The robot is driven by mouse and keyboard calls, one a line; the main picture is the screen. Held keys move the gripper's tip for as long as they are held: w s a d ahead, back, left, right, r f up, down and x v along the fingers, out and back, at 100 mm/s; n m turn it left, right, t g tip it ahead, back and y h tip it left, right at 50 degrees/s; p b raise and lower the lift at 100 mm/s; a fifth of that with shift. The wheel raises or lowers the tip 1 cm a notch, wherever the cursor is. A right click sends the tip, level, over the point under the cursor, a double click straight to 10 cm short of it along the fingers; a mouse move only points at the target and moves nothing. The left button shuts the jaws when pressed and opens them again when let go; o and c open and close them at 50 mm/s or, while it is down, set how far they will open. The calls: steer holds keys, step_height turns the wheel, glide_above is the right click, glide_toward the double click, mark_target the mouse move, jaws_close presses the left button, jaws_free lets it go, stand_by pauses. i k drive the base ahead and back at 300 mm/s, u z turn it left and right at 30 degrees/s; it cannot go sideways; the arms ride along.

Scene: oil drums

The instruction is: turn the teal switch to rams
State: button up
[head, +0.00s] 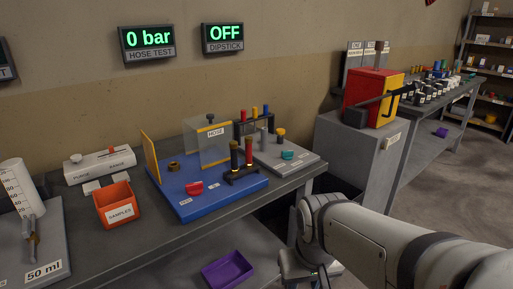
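The teal switch (287,155) is a small knob on a grey plate (304,163) at the right end of the workbench. Small labels lie near it, too small to read, so I cannot tell which setting it points to. My arm comes in from the lower right. My gripper (306,274) hangs at the bottom of the view, in front of the bench edge and well below the teal switch, apart from it. Its fingertips are cut off or hidden, so its opening does not show.
Left of the grey plate is a blue board (238,184) with a red switch (195,187), a clear guard (214,146) and dark upright handles (241,160). An orange samples bin (118,204) stands further left. A red and yellow box (372,92) sits on a grey cabinet at right.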

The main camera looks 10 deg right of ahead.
mark_target(287, 155)
steer(key=z, duration=0.35)
steer(key=k, duration=0.4)
steer(key=z, duration=0.8)
steer(key=k, duration=1)
steer(key=z, duration=0.7)
steer(key=i, duration=0.95)
steer(key=u, duration=0.65)
steer(key=i, duration=1.25)
steer(key=u, duration=1.25)
steer(key=i, duration=0.5)
steer(key=u, duration=0.25)
steer(key=k, duration=0.8)
steer(key=u, duration=0.2)
steer(key=i, duration=0.65)
steer(key=z, duration=0.05)
